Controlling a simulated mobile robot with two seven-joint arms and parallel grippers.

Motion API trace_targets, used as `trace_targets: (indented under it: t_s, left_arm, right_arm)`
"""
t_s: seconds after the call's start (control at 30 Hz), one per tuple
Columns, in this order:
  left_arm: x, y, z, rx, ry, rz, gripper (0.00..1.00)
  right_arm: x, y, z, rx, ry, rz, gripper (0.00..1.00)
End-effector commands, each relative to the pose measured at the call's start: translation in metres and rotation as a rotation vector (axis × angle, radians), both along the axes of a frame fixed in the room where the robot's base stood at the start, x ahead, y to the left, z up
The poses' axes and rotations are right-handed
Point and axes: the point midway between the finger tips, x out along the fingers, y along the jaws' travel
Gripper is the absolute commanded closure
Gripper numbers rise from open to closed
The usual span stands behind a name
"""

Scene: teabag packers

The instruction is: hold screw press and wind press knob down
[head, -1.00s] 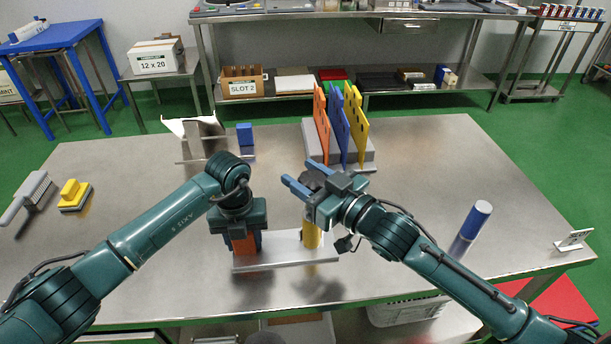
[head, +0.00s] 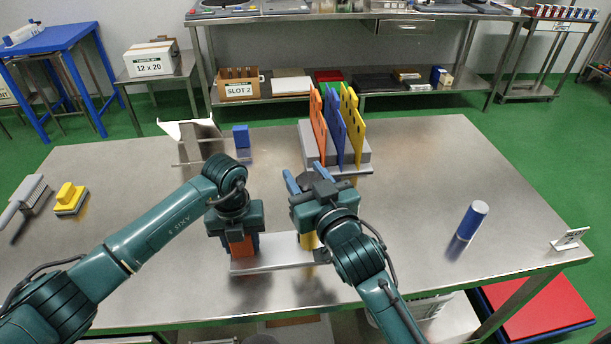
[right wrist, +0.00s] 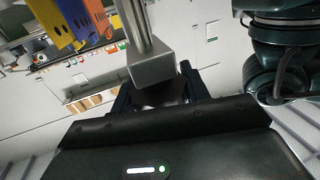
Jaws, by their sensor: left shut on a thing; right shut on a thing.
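The screw press has a silver base plate (head: 270,258), an orange block (head: 239,245) at its left and a yellow post (head: 307,240) at its right. My left gripper (head: 238,238) points down and is shut on the orange block, mostly covering it. My right gripper (head: 307,180) is shut on the dark press knob (head: 306,182) above the yellow post, with its blue fingers on either side. In the right wrist view, the dark knob (right wrist: 165,95) is between the fingers, beside a silver block and rod (right wrist: 150,62). The knob's underside is hidden.
Orange, blue and yellow upright plates (head: 337,135) stand in a grey holder behind the press. A blue block (head: 241,137) and a white-lined stand (head: 195,140) are at the back left. A blue cylinder (head: 472,218) stands at right. The table's right side is mostly clear.

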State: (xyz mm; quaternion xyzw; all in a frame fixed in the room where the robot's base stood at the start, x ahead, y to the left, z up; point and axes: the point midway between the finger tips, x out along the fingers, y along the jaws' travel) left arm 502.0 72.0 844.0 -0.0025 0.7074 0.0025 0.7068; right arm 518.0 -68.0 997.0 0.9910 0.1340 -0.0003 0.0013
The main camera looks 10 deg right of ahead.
Motion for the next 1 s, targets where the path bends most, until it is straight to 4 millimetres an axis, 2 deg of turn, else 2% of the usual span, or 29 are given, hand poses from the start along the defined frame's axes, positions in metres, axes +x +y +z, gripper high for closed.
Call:
trace_targets:
  t_s: [0.17, 0.2, 0.47, 0.77, 1.0]
  left_arm:
    - [-0.001, -0.002, 0.0, -0.002, 0.001, -0.007, 0.95]
    - [-0.001, -0.002, 0.0, -0.002, 0.001, -0.007, 0.95]
    - [-0.001, -0.001, 0.0, -0.002, 0.001, -0.005, 0.95]
    - [-0.001, -0.001, 0.0, -0.002, 0.001, -0.002, 0.95]
    - [0.0, 0.0, -0.001, -0.001, 0.001, -0.001, 0.95]
  right_arm:
    - [0.0, 0.0, 0.002, 0.002, -0.003, 0.0, 0.77]
    - [0.001, 0.0, 0.002, 0.002, -0.003, 0.0, 0.54]
    - [0.0, 0.0, 0.001, 0.001, -0.001, 0.0, 0.32]
    - [-0.004, -0.002, 0.0, 0.001, 0.0, 0.001, 0.32]
    - [-0.04, -0.012, -0.001, 0.001, 0.003, 0.0, 0.32]
